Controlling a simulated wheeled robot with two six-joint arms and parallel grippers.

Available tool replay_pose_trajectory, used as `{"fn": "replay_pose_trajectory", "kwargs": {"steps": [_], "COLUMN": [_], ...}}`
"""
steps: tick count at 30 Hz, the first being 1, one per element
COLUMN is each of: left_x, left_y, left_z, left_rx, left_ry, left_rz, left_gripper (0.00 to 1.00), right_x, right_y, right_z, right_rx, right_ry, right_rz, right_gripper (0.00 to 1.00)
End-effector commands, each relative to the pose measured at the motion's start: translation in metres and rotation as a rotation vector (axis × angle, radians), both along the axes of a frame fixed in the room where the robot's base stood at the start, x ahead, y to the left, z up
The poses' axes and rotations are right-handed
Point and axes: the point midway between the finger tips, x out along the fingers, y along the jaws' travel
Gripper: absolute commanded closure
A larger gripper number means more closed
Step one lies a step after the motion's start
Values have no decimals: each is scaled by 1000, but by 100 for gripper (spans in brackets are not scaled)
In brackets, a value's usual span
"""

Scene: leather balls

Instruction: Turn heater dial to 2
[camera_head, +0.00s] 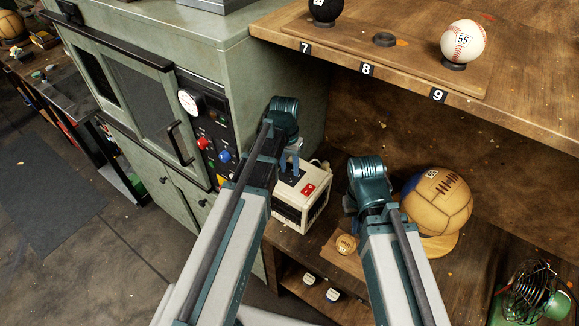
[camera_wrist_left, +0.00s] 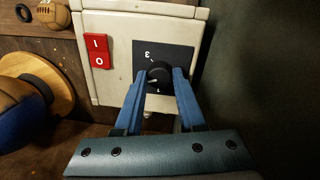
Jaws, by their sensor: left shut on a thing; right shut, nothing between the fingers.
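The heater (camera_head: 299,207) is a cream box on the wooden shelf, with a red I/O switch (camera_head: 308,190) on its top. In the left wrist view its black dial (camera_wrist_left: 159,74) sits on a dark plate marked with a 3 above and what looks like a 1 below. A pale mark on the dial points roughly left; the 2 cannot be made out. My left gripper (camera_wrist_left: 163,78) is shut on the dial, one blue finger on each side. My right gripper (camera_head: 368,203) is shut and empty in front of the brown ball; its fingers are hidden.
The green cabinet (camera_head: 222,75) stands close on the left. A numbered shelf (camera_head: 395,70) overhangs behind, holding a baseball (camera_head: 463,41).

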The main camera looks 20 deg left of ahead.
Motion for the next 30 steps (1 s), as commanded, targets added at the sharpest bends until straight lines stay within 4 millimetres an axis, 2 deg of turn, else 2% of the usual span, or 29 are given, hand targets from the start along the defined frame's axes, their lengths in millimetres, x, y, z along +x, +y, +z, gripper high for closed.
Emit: {"fn": "replay_pose_trajectory", "kwargs": {"steps": [18,19,21,24,30], "left_x": [0,0,0,0,0], "left_y": [0,0,0,0,0], "left_z": [0,0,0,0,0], "left_rx": [-1,-1,0,0,0], "left_ry": [0,0,0,0,0], "left_rz": [-37,-37,-36,-36,-36], "left_gripper": [100,58,45,31,31], "right_x": [0,0,0,0,0], "right_y": [0,0,0,0,0], "right_z": [0,0,0,0,0], "right_rx": [0,0,0,0,0], "right_ry": [0,0,0,0,0], "right_rz": [0,0,0,0,0], "right_gripper": [100,100,100,100,100]}}
